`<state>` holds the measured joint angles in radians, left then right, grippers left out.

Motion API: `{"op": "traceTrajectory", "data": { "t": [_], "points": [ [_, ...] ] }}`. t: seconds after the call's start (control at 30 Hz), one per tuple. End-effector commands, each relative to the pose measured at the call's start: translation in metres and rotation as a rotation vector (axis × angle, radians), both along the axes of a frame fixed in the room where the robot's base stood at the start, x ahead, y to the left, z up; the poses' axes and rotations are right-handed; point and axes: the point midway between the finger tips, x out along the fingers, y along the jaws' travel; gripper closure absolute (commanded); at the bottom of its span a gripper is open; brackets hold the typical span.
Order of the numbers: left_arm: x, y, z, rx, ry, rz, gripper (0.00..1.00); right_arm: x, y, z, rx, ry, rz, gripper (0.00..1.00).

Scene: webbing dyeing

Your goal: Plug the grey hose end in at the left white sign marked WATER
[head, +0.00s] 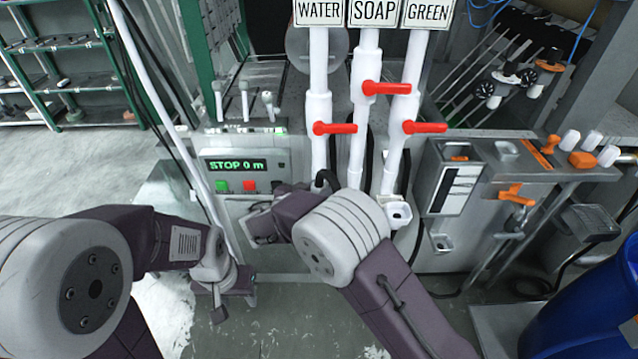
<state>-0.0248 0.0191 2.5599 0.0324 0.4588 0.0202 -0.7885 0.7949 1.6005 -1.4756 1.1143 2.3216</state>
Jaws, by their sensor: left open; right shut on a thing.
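The white WATER sign (319,12) is the leftmost of three signs at the top. A white pipe (318,75) with a red valve handle (335,128) runs down below it; my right wrist hides its lower end. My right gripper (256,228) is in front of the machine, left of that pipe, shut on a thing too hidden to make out. A black hose (325,178) curves up just behind my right wrist. No grey hose end shows clearly. My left gripper (222,302) points down, open, low and left of the right one.
The SOAP sign (373,12) and GREEN sign (427,12) have their own pipes and red handles. A panel (237,165) reads STOP 0 m. A metal bench with orange handles (516,194) and a blue barrel (590,310) stand right.

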Motion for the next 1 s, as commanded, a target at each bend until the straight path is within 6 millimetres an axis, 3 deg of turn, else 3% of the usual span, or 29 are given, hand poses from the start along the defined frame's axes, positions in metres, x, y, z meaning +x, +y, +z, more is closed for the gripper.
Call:
{"op": "traceTrajectory", "data": {
  "t": [0.1, 0.5, 0.87, 0.9, 0.97, 1.0],
  "points": [
    [0.0, 0.0, 0.002, 0.0, 0.0, 0.0, 0.55, 0.0, 0.0, -0.01, -0.002, 0.001, 0.0, 1.0],
    [0.0, 0.0, -0.038, 0.0, 0.0, 0.0, 0.55, 0.0, 0.0, -0.038, 0.001, -0.002, 0.0, 1.0],
    [0.0, 0.0, -0.04, 0.0, 0.0, 0.0, 0.55, 0.0, 0.0, -0.039, 0.001, 0.0, 0.0, 1.0],
    [0.0, 0.0, -0.04, 0.0, 0.0, 0.0, 0.55, 0.0, 0.0, -0.039, 0.001, 0.0, 0.0, 0.58],
    [0.0, 0.0, -0.04, 0.0, 0.0, 0.0, 0.55, 0.0, 0.0, -0.039, 0.001, 0.0, 0.0, 0.42],
    [0.0, 0.0, -0.04, 0.0, 0.0, 0.0, 0.55, 0.0, 0.0, -0.039, 0.001, 0.0, 0.0, 0.39]
  ]
}}
